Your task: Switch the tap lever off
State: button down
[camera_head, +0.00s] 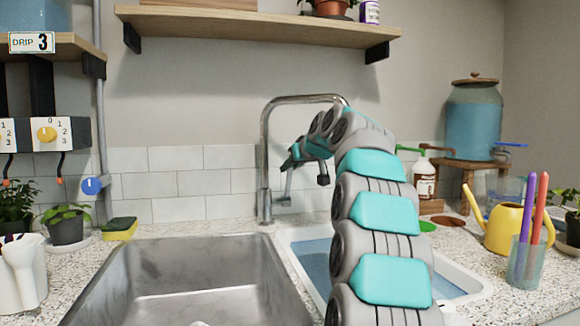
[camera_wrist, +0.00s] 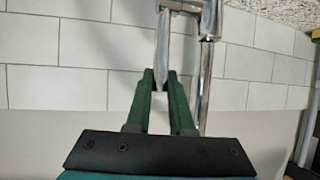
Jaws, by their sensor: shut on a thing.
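The chrome tap (camera_head: 265,150) stands behind the sinks, with a tall arched spout. Its lever (camera_head: 285,187) rises beside the tap body, on the right. My gripper (camera_head: 289,161) is at the upper end of the lever. In the wrist view, the green fingers of my gripper (camera_wrist: 160,76) are shut on the flat chrome lever (camera_wrist: 162,50), which shows between and beyond the fingertips. The tap's chrome pipe (camera_wrist: 209,62) runs just right of the fingers.
A steel sink (camera_head: 190,285) lies front left, and a white basin with blue water (camera_head: 318,262) lies to its right. A wooden shelf (camera_head: 255,27) hangs above. A yellow watering can (camera_head: 505,228) and a pen cup (camera_head: 526,262) stand right; a sponge (camera_head: 120,228) lies left.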

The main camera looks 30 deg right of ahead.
jog(key=c, duration=0.8)
grip_release()
jog(key=shift+s, duration=0.1)
jog(key=b+v, duration=0.1)
jog(key=v, duration=0.6)
jog(key=shift+s, duration=0.3)
jog(key=shift+r, duration=0.1)
